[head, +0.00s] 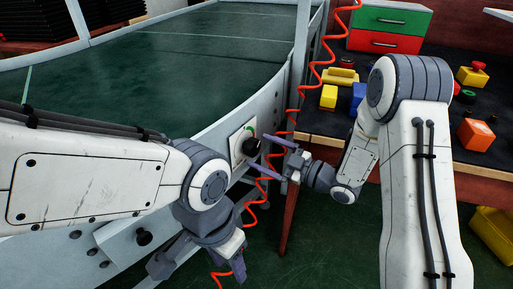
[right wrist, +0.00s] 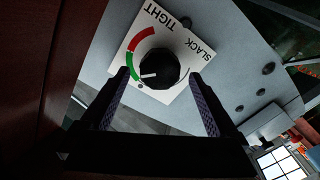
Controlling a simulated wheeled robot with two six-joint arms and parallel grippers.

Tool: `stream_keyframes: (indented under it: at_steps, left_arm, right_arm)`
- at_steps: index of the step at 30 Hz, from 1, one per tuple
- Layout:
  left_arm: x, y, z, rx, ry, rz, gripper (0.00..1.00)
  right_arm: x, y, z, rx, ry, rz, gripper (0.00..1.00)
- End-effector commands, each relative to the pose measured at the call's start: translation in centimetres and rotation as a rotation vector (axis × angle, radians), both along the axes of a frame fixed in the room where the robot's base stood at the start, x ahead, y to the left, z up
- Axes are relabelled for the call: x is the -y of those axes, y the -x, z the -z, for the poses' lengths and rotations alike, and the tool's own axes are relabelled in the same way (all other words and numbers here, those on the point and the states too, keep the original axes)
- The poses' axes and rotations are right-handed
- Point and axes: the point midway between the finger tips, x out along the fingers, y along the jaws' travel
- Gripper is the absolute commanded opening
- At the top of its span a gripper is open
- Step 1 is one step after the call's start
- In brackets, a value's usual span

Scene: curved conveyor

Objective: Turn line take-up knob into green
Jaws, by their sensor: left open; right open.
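The take-up knob (head: 250,147) is black and sits on a white plate (head: 236,139) on the conveyor's side wall. In the right wrist view the knob (right wrist: 165,66) has a white pointer mark facing left, toward the lower part of the green arc (right wrist: 130,62). A red arc (right wrist: 144,38) continues above the green, with TIGHT and SLACK printed on the plate. My right gripper (head: 257,151) is open at the knob, with its fingertips (right wrist: 160,75) on either side; I cannot tell whether they touch it. My left gripper (head: 200,268) is open and empty, low beside the conveyor.
A coiled orange cable (head: 305,88) hangs beside my right gripper. The dark workbench (head: 325,123) at right holds yellow, blue and orange blocks and a green-and-red drawer box (head: 388,27). A yellow bin (head: 493,233) stands on the floor at lower right. The conveyor belt (head: 200,60) is empty.

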Motion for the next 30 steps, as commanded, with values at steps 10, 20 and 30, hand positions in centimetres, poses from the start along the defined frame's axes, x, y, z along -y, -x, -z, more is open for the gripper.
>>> stream_keyframes:
  at_steps: [10, 20, 30]
  left_arm:
    - [0.0, 0.0, -1.2, 0.0, 0.0, 0.0, 0.5]
    - [0.0, 0.0, -1.3, 0.0, 0.0, 0.0, 0.5]
    - [0.0, 0.0, -1.3, 0.0, 0.0, 0.0, 0.5]
  right_arm:
    - [5.5, 3.4, -0.1, -0.002, 0.001, 0.005, 0.95]
    - [6.4, 4.1, 0.0, 0.0, 0.0, 0.001, 0.95]
    - [6.4, 4.1, 0.0, 0.0, 0.0, 0.001, 0.95]
